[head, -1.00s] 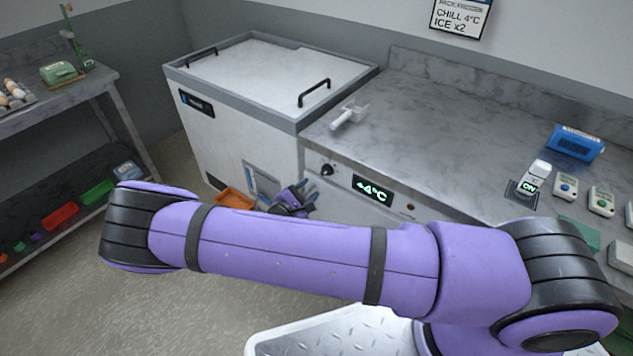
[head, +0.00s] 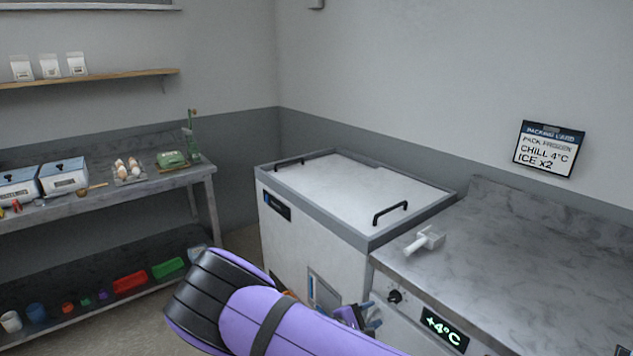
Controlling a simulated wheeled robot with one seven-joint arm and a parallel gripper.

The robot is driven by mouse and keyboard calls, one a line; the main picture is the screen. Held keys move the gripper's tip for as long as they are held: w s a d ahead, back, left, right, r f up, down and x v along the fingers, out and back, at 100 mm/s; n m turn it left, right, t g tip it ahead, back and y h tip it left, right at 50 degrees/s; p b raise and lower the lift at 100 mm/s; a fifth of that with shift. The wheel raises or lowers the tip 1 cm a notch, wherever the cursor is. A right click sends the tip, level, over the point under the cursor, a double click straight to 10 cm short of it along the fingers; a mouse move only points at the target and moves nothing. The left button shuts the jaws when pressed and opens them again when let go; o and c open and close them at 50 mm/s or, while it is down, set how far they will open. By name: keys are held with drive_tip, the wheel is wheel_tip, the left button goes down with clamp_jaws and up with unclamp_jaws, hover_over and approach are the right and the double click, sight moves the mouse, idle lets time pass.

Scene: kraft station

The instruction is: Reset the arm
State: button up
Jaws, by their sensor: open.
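My purple and black arm crosses the bottom of the head view, with its black elbow joint at the lower middle. My gripper (head: 366,315) shows only in part behind the arm, low in front of the chest freezer and left of the counter's control panel. Its grey fingers stand apart and I see nothing between them. Most of the gripper body and the forearm's far end are hidden by the arm.
The white chest freezer (head: 345,195) stands with its lid shut. A white scoop (head: 424,241) lies on the steel counter (head: 530,255), whose display (head: 444,329) reads +4°C. A packing card (head: 548,149) hangs above. At left stands a steel table (head: 90,205) with bins below.

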drive_tip(key=s+d+r+m+g+y, duration=0.3)
drive_tip(key=d+r+m, duration=0.1)
drive_tip(key=r, duration=0.6)
drive_tip(key=s+d+r+m+g+y, duration=0.3)
drive_tip(key=r+m, duration=0.1)
drive_tip(key=r, duration=0.7)
drive_tip(key=s+d+r+m+g+y, duration=0.3)
drive_tip(key=d+r+m, duration=0.1)
drive_tip(key=r, duration=0.6)
drive_tip(key=s+d+r+m+t+y, duration=0.1)
drive_tip(key=s+r+t+y, duration=0.1)
drive_tip(key=s+r, duration=0.6)
drive_tip(key=s+d+r+m+t+y, duration=0.2)
drive_tip(key=s+r, duration=0.6)
drive_tip(key=s, duration=0.4)
drive_tip(key=shift+s+d+m+t+y, duration=0.2)
drive_tip(key=shift+s+m+t+y, duration=0.15)
drive_tip(key=shift+t+y, duration=0.5)
drive_tip(key=shift+r, duration=0.1)
